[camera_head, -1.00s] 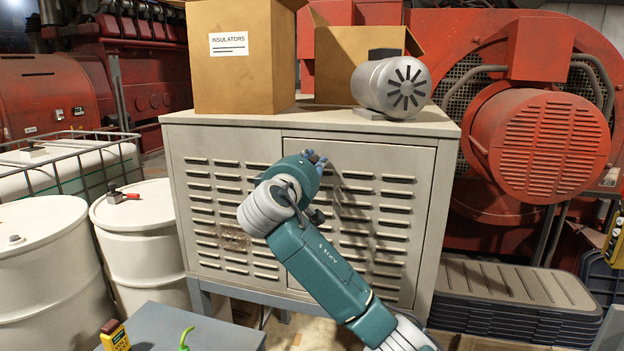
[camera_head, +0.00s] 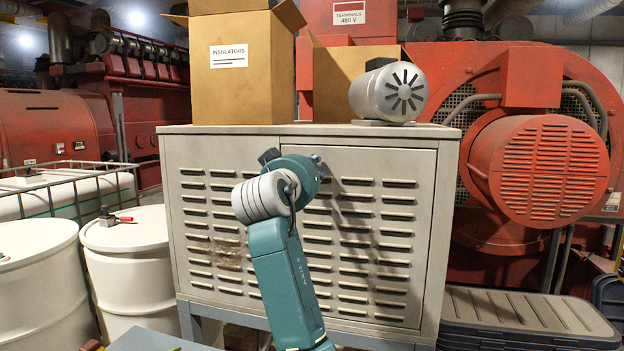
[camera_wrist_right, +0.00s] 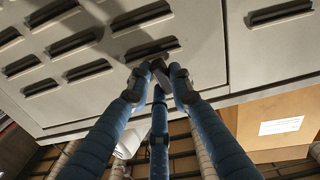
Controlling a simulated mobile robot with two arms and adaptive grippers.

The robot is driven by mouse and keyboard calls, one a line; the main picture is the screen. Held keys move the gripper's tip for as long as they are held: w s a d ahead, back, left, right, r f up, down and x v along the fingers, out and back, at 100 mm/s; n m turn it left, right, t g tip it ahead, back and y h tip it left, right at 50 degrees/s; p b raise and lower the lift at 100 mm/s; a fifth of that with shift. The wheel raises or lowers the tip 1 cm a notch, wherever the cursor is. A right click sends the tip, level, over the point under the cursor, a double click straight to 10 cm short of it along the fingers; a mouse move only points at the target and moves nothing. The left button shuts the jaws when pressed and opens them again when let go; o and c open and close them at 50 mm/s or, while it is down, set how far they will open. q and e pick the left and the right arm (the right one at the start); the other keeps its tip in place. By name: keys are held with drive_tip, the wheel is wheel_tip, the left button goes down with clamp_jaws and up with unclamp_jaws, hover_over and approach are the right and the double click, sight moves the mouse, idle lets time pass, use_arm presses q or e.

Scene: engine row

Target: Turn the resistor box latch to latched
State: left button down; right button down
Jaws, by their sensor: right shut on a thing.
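The resistor box is the pale grey louvred cabinet (camera_head: 225,148) in the middle of the head view. Its door (camera_head: 415,230) looks shut. My right gripper (camera_wrist_right: 160,72) has its blue fingers closed together at the cabinet front, near the seam by the door's upper edge. A small dark piece, apparently the latch (camera_wrist_right: 159,75), shows between the fingertips in the right wrist view. The fingers cover most of it, so its angle cannot be told. In the head view my right wrist hides the latch and nearly all of the fingers. My left gripper is not in view.
An INSULATORS carton (camera_head: 240,85), another open carton (camera_head: 335,80) and a grey motor (camera_head: 385,95) stand on the cabinet top. White drums (camera_head: 135,260) stand to the left. A red machine (camera_head: 540,170) and stacked dark lids (camera_head: 525,315) are to the right.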

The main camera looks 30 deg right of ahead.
drive_tip(key=shift+f+m+b, duration=0.2)
drive_tip(key=shift+m+b, duration=0.3)
drive_tip(key=shift+m, duration=0.6)
drive_tip(key=shift+r, duration=0.1)
drive_tip(key=c, duration=1.5)
unclamp_jaws()
drive_tip(key=shift+c, duration=0.2)
drive_tip(key=v, duration=1.1)
drive_tip(key=shift+s+a, duration=0.3)
